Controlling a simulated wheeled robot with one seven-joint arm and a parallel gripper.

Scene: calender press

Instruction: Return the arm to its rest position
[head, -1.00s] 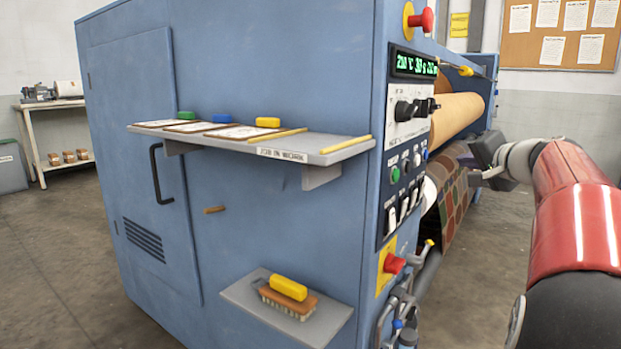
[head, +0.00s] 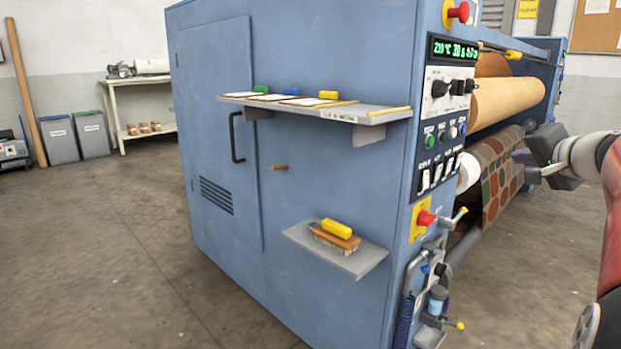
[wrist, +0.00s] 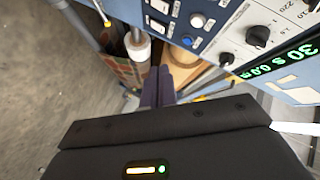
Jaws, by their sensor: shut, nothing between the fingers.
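My gripper (head: 530,165) is at the right of the head view, at the end of my red and white arm. It is in front of the patterned roll of cloth on the blue press (head: 300,130). In the wrist view the dark fingers of my gripper (wrist: 157,87) are together with nothing between them. The press's control panel (wrist: 225,25) is close beyond them, with switches, knobs and a green display.
A grey shelf (head: 375,116) with cards and colored blocks sticks out from the press. A lower shelf (head: 365,262) holds a brush and a yellow block. Hoses and a bottle (head: 437,300) hang at the press corner. The floor at left (head: 100,240) is clear.

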